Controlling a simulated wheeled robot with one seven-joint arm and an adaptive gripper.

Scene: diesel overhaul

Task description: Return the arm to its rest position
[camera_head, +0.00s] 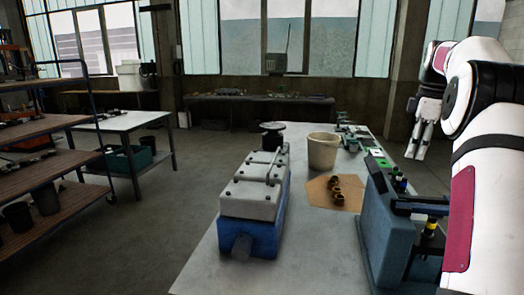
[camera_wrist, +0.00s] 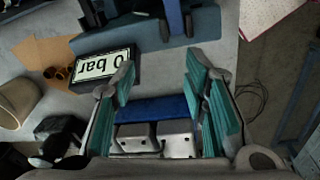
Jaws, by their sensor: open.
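My arm comes in at the right of the head view, its white links bent. My gripper (camera_head: 420,140) hangs fingers down beyond the right side of the grey table (camera_head: 205,268), clear of the things on it. In the wrist view my gripper (camera_wrist: 164,75) has its two teal-padded fingers wide apart. A blue and silver part shows between them, lower down in the picture; I cannot tell how far off it is. No held object is visible.
The table bears a blue-and-grey engine block (camera_head: 255,200), a beige bucket (camera_head: 322,151), several brass rings (camera_head: 337,190) and a blue-grey bench unit (camera_head: 385,225) close to my arm. A "0 bar" display (camera_wrist: 104,67) shows in the wrist view. A shelf rack (camera_head: 50,185) stands left.

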